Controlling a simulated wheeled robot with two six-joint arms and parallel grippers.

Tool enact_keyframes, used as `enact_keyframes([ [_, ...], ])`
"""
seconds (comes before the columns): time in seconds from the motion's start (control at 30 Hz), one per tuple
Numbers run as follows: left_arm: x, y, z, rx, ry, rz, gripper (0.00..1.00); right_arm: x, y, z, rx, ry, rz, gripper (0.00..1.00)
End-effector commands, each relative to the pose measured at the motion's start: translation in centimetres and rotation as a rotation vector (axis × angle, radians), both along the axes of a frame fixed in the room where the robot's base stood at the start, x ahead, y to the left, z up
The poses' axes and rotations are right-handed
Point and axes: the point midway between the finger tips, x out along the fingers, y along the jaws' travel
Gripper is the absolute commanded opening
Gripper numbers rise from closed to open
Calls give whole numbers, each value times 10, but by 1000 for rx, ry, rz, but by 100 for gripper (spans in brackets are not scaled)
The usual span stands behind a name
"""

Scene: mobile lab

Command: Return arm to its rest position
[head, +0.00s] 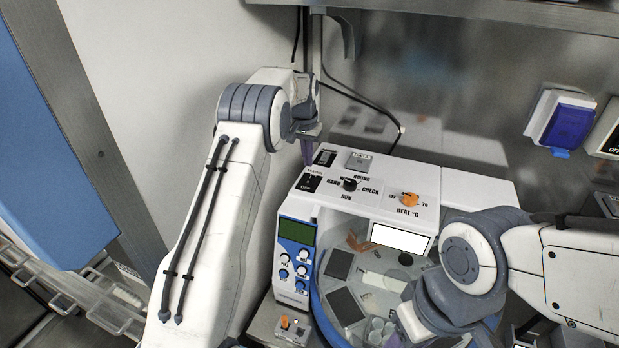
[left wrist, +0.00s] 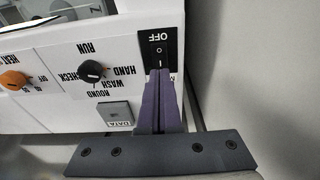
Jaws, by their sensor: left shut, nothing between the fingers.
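My left arm reaches in from the lower left in the head view. My left gripper (head: 307,152) points down at the back left corner of the white instrument (head: 325,210). Its purple fingers are shut with nothing between them, and the left wrist view shows them pressed together (left wrist: 158,76). There the tips are over or beside the black rocker switch (left wrist: 157,50) marked OFF; I cannot tell whether they touch it. My right arm (head: 560,265) comes in from the right, its wrist over the instrument's front right; its fingers do not show.
The instrument's top carries a black knob (head: 349,184), an orange heat knob (head: 410,199) and a DATA button (head: 358,160). Its round chamber (head: 325,300) is below. A blue-covered wall box (head: 565,127) is at right. A grey shelf (head: 450,14) crosses above.

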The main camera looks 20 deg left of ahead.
Motion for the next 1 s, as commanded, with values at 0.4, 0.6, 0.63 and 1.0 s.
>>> enact_keyframes([
  [0.4,0,0,11,0,0,0,0,0,0,0,0,0,0,50],
  [0.6,0,0,11,0,0,0,0,0,0,0,0,0,0,50],
  [0.63,0,-1,11,0,0,-1,0,0,0,-1,-1,1,0,50],
  [1.0,-78,-124,2,-21,21,-165,0,0,0,-61,-1,1,-1,50],
])
